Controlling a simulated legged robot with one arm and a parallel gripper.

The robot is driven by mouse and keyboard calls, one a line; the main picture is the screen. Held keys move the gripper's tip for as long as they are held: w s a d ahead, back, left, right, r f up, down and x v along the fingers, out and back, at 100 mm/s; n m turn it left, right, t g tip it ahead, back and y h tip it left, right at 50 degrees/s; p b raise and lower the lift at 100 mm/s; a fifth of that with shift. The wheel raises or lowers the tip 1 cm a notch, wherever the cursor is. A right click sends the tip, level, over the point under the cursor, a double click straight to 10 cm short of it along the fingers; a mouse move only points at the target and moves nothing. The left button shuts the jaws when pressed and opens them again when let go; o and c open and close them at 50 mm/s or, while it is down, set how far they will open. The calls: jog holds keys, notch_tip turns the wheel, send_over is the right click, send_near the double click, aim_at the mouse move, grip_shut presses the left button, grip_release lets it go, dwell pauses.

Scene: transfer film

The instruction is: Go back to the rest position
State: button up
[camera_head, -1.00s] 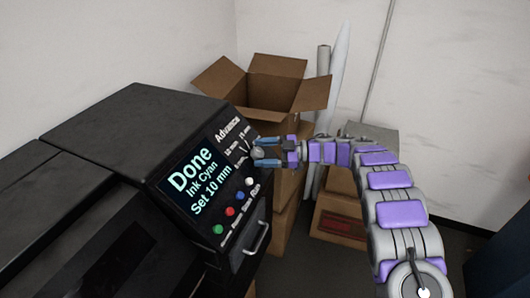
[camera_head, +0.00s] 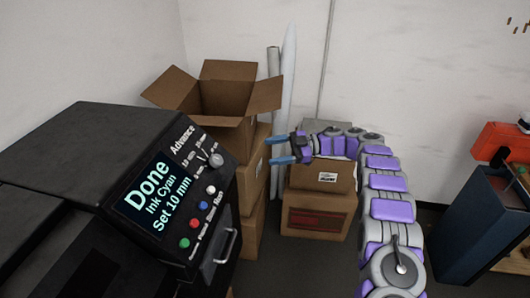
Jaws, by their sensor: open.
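My gripper (camera_head: 276,150) is open and empty, its two blue fingers pointing left. It is in front of the stacked cardboard boxes and apart from the machine. My purple and grey arm runs from the bottom right up and bends left to the gripper. The black machine (camera_head: 90,130) stands at the left. Its screen (camera_head: 158,196) reads "Done", "Ink Cyan", "Set 10 mm". A grey knob (camera_head: 216,159) is under the word "Advance", with a row of coloured buttons (camera_head: 197,214) below the screen.
An open cardboard box (camera_head: 229,98) tops a stack behind the machine. More boxes (camera_head: 314,214) stand behind my gripper, with white rolls (camera_head: 288,85) against the wall. At the right is a dark blue cabinet (camera_head: 484,225) beside an orange-red object (camera_head: 503,142). Grey floor shows between.

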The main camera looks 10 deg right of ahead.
jog(key=shift+d, duration=0.35)
jog(key=shift+d, duration=0.15)
